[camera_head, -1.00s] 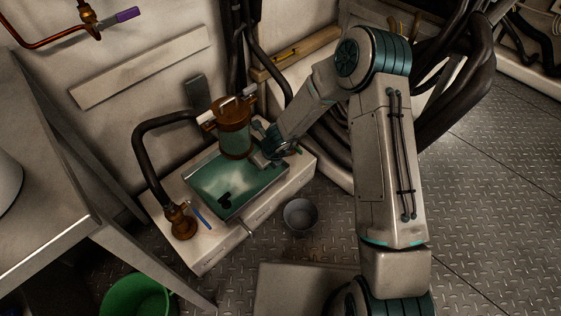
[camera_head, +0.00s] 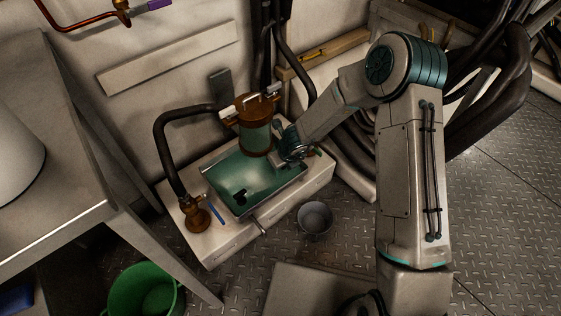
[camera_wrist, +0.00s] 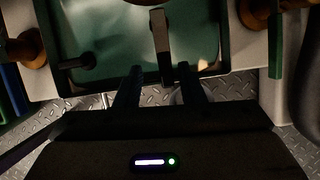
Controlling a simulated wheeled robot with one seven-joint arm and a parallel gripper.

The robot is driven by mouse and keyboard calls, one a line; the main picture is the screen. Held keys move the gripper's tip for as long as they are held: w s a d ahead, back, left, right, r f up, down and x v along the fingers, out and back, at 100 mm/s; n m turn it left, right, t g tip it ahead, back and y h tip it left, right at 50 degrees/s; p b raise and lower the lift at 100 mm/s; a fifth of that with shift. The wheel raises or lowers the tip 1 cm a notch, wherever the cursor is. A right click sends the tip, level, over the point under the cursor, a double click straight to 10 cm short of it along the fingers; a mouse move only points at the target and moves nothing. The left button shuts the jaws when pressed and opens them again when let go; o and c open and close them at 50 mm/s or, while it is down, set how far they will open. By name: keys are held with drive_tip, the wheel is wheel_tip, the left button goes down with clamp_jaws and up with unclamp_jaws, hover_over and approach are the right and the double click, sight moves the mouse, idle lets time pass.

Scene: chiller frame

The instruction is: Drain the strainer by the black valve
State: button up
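The strainer (camera_head: 257,137), a clear greenish bowl with a bronze cap, stands upright at the back of a shallow tray (camera_head: 212,198). My gripper (camera_head: 285,158) is low beside the strainer's right side, over the tray's edge. In the wrist view my gripper (camera_wrist: 160,80) is open, its two dark fingers apart. A dark, flat lever (camera_wrist: 160,45) shows ahead, in line with the gap between the fingers; I cannot tell if it is the black valve's handle. The strainer's bottom rim (camera_wrist: 150,2) shows at the top edge. Contact between lever and fingers cannot be told.
A small black piece (camera_head: 239,196) lies in the tray. A blue-handled valve (camera_head: 214,210) is at the left, a green handle (camera_wrist: 275,52) at the right. A grey bucket (camera_head: 315,218) stands on the floor in front; a green bucket (camera_head: 146,290) is further left.

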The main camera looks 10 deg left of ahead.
drive_tip(key=shift+d, duration=0.1)
drive_tip(key=p+v, duration=0.7)
drive_tip(key=v, duration=0.6)
drive_tip(key=shift+r, duration=0.35)
drive_tip(key=s+d+r+n+p, duration=0.15)
drive_tip(key=r+n+p, duration=0.25)
drive_tip(key=r, duration=0.6)
drive_tip(key=d+r+n+y+p, duration=0.1)
drive_tip(key=d+r+n+p, duration=0.3)
drive_tip(key=r, duration=0.5)
drive_tip(key=d+r+n+p, duration=0.1)
drive_tip(key=r+n+p, duration=0.35)
drive_tip(key=r, duration=0.55)
drive_tip(key=s+d+r+n+h+p, duration=0.2)
drive_tip(key=s+d+r+n+p, duration=0.4)
drive_tip(key=r, duration=0.7)
drive_tip(key=s+d+r+n+h+p, duration=0.2)
drive_tip(key=s+d+r+n+p, duration=0.5)
drive_tip(key=s+d+r+p, duration=0.3)
wheel_tip(320, 180, up, 3)
drive_tip(key=d, duration=0.3)
drive_tip(key=shift+s, duration=0.2)
